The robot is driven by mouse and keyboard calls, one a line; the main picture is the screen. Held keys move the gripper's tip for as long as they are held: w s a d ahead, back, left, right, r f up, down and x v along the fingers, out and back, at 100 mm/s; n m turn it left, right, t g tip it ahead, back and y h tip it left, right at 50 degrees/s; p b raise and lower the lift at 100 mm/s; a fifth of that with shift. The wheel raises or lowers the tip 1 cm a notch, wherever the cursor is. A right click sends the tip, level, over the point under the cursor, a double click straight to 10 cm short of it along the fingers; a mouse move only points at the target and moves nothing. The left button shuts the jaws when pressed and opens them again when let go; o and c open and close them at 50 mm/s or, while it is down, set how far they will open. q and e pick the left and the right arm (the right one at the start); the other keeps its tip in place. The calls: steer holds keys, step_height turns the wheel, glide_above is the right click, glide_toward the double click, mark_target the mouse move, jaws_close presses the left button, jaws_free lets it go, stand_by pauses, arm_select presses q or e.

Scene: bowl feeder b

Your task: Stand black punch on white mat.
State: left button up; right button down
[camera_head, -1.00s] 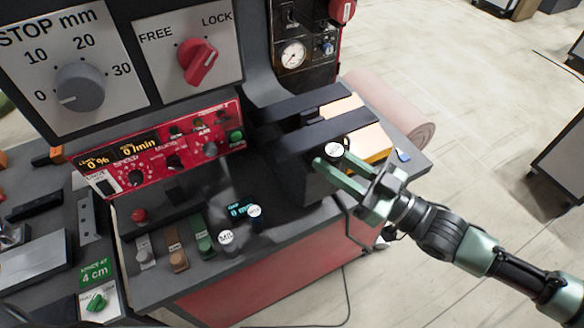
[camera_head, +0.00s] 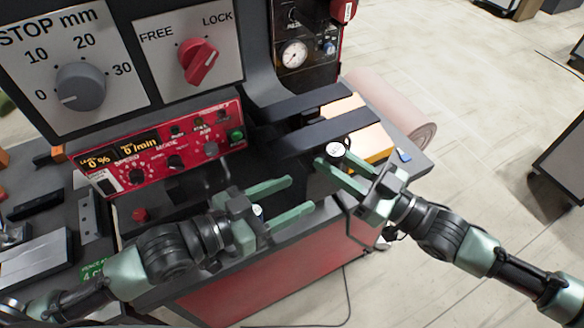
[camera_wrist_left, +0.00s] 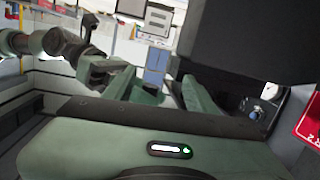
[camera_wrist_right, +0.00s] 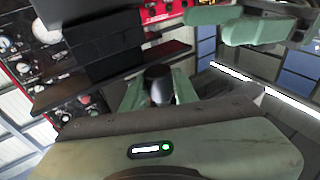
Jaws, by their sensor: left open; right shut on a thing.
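My right gripper (camera_head: 331,158) is shut on a dark cylinder with a round white top label (camera_head: 335,149), which I take for the black punch. It is held in front of the dark bars; the right wrist view shows its black body (camera_wrist_right: 159,85) between the fingers. I cannot tell if its base touches anything. My left gripper (camera_head: 301,194) is open and empty, reaching in from the left, its fingertips a little short of the right gripper. I cannot make out a white mat.
The dark bars (camera_head: 325,132) and a pale orange-sided block (camera_head: 368,142) stand close behind the right gripper. The red control panel (camera_head: 165,150) rises behind the left arm. A small blue item (camera_head: 404,156) lies at the bench's right end. Open floor lies beyond it.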

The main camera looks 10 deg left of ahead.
arm_select(q)
step_height(320, 180, up, 8)
steer(key=m+t+h, duration=0.1)
steer(key=h, duration=0.1)
arm_select(e)
steer(key=shift+r, duration=0.1)
arm_select(q)
steer(key=x, duration=1.2)
steer(key=shift+d, duration=0.25)
jaws_close()
arm_select(e)
steer(key=c, duration=1)
jaws_free()
